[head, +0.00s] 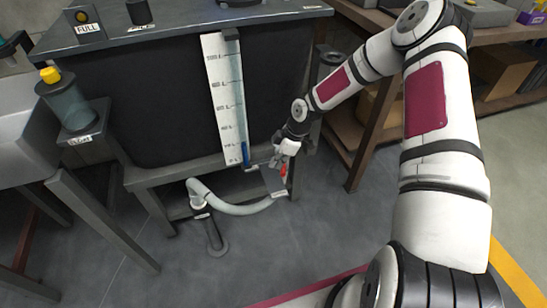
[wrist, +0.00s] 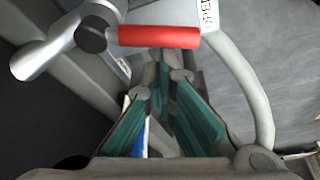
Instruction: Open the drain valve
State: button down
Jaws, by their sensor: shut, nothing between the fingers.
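The drain valve's red handle (head: 284,169) shows at the lower right of the dark tank (head: 160,105) in the head view. In the wrist view the red handle (wrist: 158,37) lies across the picture, its left end at a dark pivot on a grey metal pipe (wrist: 45,58). A white label reading "OPEN" (wrist: 208,15) is by the handle's right end. My gripper (head: 283,157) is at the handle in the head view. In the wrist view my gripper (wrist: 166,70) is shut and empty, its tips just below the handle. I cannot tell if they touch it.
A pale hose (head: 240,209) curves below the tank to a floor drain (head: 215,247). A level gauge (head: 223,100) stands on the tank's front, with blue near its bottom. A table leg (head: 367,150) and wooden shelving are to the right. Open floor lies in front.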

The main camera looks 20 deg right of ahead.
jog(key=shift+s+d, duration=0.3)
jog(key=shift+d, duration=0.15)
jog(key=shift+p, duration=0.3)
jog(key=s+d+r, duration=0.2)
jog(key=d, duration=0.4)
jog(key=s+d+r, duration=0.2)
jog(key=d, duration=0.5)
jog(key=shift+s+r, duration=0.25)
jog(key=shift+r, duration=0.05)
